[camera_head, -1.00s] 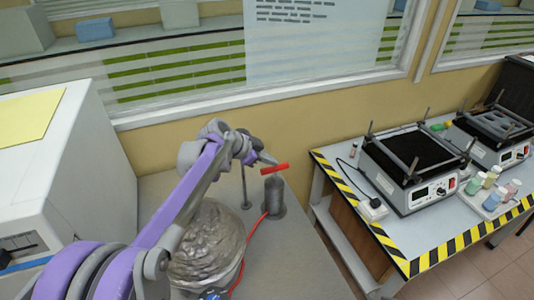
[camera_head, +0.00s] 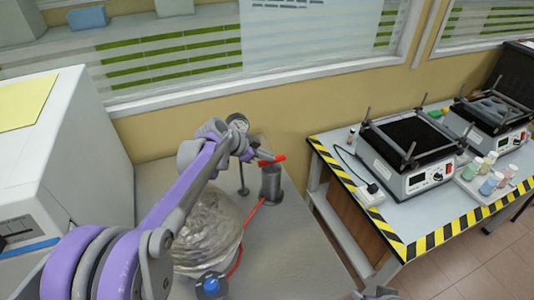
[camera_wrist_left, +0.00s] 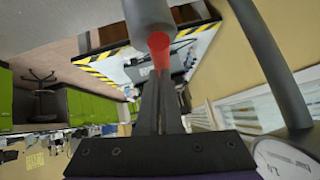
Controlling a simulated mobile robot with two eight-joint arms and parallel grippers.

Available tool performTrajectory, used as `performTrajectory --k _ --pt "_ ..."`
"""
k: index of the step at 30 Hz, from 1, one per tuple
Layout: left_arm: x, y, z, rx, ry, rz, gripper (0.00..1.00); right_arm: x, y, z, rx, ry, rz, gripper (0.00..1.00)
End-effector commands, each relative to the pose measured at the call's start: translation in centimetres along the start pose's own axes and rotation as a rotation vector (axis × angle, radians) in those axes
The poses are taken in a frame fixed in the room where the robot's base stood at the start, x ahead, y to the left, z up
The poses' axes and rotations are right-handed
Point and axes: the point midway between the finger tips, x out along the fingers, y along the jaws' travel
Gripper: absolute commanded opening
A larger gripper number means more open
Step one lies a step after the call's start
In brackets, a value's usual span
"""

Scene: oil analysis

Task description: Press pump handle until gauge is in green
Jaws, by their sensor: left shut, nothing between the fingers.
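The red pump handle (camera_head: 271,159) sits just above the grey upright pump cylinder (camera_head: 271,185). My left gripper (camera_head: 259,155) is shut and empty, its fingertips at the left part of the handle. In the left wrist view the shut fingers (camera_wrist_left: 160,105) lie over the red handle (camera_wrist_left: 158,48), apparently touching it; the exact contact is hard to tell. A round white gauge (camera_head: 238,121) shows behind my wrist, partly hidden; its needle and colours cannot be read. A round white face (camera_wrist_left: 285,160), probably the gauge, is cut off in the wrist view.
A red hose runs from the pump past a clear, crinkled dome (camera_head: 215,235). A blue knob (camera_head: 211,287) is in front. A white machine (camera_head: 70,160) stands left. The striped-edge table (camera_head: 425,225) at right holds hotplate devices and small bottles. Bare bench lies right of the dome.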

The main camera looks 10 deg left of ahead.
Motion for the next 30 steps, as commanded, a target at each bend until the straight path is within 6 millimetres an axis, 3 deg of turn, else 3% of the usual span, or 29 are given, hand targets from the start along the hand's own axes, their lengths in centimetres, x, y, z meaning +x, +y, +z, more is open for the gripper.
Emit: performTrajectory --k 7,21,30 --pt "-0.8 -0.1 0.2 0.001 -0.005 -0.001 0.0 0.0 0.0 0.0 0.0 0.0 0.0 0.67" --pt "-9.5 0.1 0.0 0.0 -0.002 -0.002 0.0 -0.2 0.0 -0.3 0.0 0.002 0.0 0.67" --pt "-11.1 0.2 -0.1 0.002 0.0 0.0 0.0 -0.2 0.0 -0.3 0.0 0.003 0.0 0.67"
